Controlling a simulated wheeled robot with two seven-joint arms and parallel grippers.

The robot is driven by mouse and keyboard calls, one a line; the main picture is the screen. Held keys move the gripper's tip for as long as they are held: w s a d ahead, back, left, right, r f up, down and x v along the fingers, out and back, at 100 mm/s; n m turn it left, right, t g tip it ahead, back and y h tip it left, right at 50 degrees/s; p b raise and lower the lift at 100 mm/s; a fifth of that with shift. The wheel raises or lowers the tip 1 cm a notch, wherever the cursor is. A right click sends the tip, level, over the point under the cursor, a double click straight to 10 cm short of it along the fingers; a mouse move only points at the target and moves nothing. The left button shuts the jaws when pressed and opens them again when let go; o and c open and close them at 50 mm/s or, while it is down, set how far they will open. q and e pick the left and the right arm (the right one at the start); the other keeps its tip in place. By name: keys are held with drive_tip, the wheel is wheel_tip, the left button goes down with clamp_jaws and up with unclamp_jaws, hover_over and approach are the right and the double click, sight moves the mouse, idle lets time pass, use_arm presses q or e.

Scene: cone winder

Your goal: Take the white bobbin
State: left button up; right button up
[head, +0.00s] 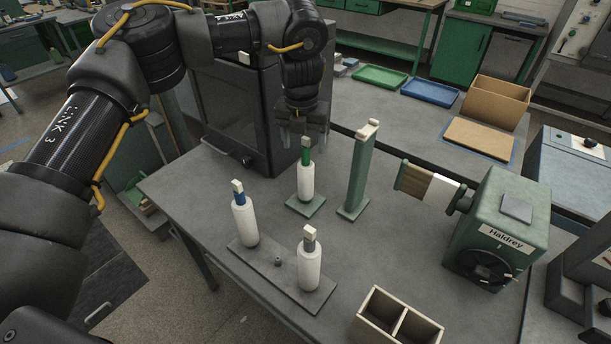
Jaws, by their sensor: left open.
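Three bobbins with white lower bodies stand upright on the grey table. One with a green neck (305,181) stands on a small green base (293,203). One with a blue neck (244,222) and one with a grey neck (309,264) stand on a dark grey board (262,276), with a short dark peg between them. I cannot tell which one the task calls white. My left gripper (303,138) points down, open, right over the top of the green-necked bobbin. Its fingers look to be around or just behind that top; contact cannot be told. My right gripper is out of view.
A green post (357,172) stands close right of the green-necked bobbin. The green winder (504,220) holds a brown and white cone (428,186) at right. A divided wooden box (398,322) is at the front, and a dark cabinet (233,110) stands behind my gripper.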

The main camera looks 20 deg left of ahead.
use_arm(q)
drive_tip(key=p, duration=0.1)
hover_over(306, 175)
drive_tip(key=w, duration=0.2)
drive_tip(key=f, duration=0.4)
drive_tip(key=shift+w+a+f, duration=0.1)
drive_tip(key=shift+a+f, duration=0.15)
drive_tip(key=shift+a, duration=0.1)
drive_tip(key=shift+c, duration=0.2)
drive_tip(key=c, duration=0.9)
drive_tip(key=shift+r, duration=0.1)
